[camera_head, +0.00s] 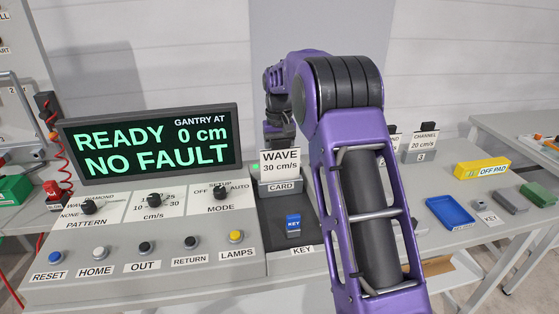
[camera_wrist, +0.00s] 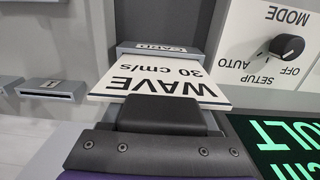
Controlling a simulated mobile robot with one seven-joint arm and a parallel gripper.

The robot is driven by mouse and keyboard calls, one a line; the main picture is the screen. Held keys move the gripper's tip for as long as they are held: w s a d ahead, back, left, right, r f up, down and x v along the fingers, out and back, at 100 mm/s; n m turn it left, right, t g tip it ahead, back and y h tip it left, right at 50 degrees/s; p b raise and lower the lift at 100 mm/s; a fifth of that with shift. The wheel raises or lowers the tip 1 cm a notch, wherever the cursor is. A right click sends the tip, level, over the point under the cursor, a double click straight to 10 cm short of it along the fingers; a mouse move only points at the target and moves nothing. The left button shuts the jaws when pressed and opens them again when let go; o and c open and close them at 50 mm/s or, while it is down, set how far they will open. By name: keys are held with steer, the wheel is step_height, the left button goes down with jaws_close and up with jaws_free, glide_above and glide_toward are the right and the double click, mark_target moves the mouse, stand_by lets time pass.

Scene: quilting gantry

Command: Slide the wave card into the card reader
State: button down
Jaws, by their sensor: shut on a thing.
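The wave card (camera_head: 281,162), a white card printed "WAVE 30 cm/s", stands upright at the grey card reader (camera_head: 263,188), which carries a "CARD" label. My gripper (camera_head: 278,139) is shut on the card's upper edge, partly hidden by my purple arm. In the wrist view the wave card (camera_wrist: 160,82) extends from the dark gripper pad (camera_wrist: 160,117) towards the card reader (camera_wrist: 130,49). The card's lower edge meets the reader's top; how deep it sits in the slot cannot be told.
The control panel (camera_head: 120,285) with knobs and buttons is left of the reader. Its display (camera_head: 150,145) reads "READY 0 cm NO FAULT". A blue key (camera_head: 293,224) is in front of the reader. A channel card (camera_head: 424,141) stands in a holder at right. A blue tray (camera_head: 450,211) lies further right.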

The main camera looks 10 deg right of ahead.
steer(key=shift+f+b, duration=0.55)
steer(key=shift+f, duration=0.65)
steer(key=shift+c, duration=0.3)
jaws_free()
step_height(320, 180, up, 17)
steer(key=p, duration=0.3)
steer(key=shift+w+r, duration=0.2)
steer(key=shift+w, duration=0.05)
